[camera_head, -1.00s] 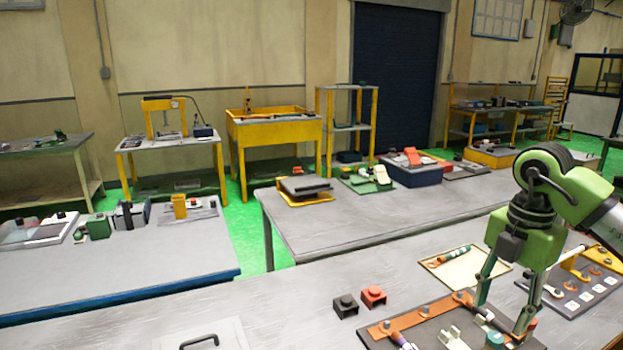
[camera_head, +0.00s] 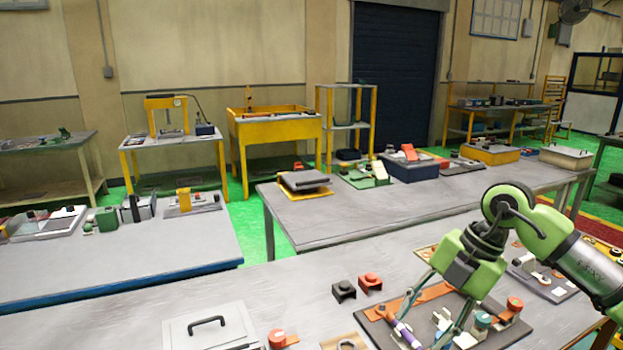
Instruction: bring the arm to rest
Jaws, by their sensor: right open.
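My right arm comes in from the right side in green and grey. Its gripper (camera_head: 424,325) is open, with its fingers pointing down and to the left over the dark tool board (camera_head: 378,310) on the near bench. A purple-and-white tool (camera_head: 406,334) lies on the board close to the fingertips. I see nothing held between the fingers, and I cannot tell whether they touch anything on the board. My left gripper is out of view.
A pale lidded panel with a black handle (camera_head: 207,323) lies at the lower left. The bench (camera_head: 290,295) between them is mostly clear. More benches stand behind.

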